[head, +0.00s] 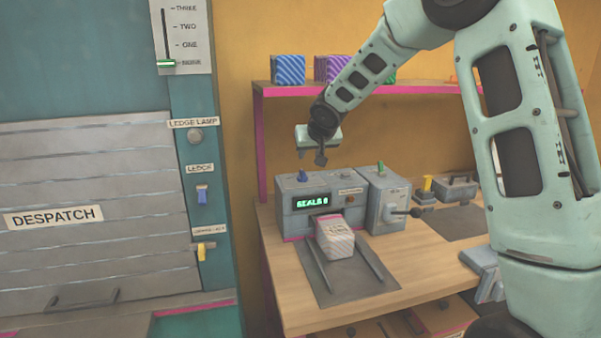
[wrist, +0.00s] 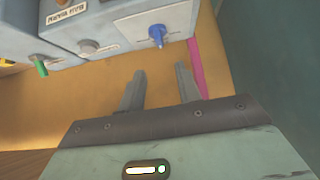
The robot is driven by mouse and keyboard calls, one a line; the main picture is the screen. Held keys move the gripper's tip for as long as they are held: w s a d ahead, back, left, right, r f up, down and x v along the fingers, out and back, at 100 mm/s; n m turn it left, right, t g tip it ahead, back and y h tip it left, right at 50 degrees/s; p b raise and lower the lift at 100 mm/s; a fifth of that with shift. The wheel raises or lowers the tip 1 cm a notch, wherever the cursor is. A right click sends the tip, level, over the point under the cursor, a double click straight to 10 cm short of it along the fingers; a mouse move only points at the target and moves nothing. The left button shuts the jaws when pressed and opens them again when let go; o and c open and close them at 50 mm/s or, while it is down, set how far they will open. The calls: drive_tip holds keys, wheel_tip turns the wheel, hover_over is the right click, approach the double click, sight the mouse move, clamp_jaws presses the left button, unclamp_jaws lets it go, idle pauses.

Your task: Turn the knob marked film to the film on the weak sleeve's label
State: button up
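A grey press (head: 325,207) with a green display reading "SEALS" and a digit stands on the bench. A blue knob (head: 302,176) is on its top, also in the wrist view (wrist: 157,34). A green knob (head: 380,169) is on the grey box to its right, also in the wrist view (wrist: 41,66). I cannot read which knob is marked film. A pale striped sleeve (head: 336,243) lies at the press's front; its label is too small to read. My gripper (head: 311,155) is open and empty above the blue knob, apart from it; its fingers also show in the wrist view (wrist: 160,88).
A lever with a black ball (head: 415,212) sticks out from the right-hand box. A pink-edged shelf (head: 420,88) above holds striped blue (head: 288,69), purple (head: 328,68) and green packs. A despatch shutter (head: 90,215) is at left.

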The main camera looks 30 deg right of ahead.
sight(302, 170)
drive_tip(key=x, duration=1.1)
drive_tip(key=shift+w+d+f+p, duration=0.1)
drive_tip(key=shift+w+f+p, duration=0.15)
drive_tip(key=shift+p, duration=0.05)
clamp_jaws()
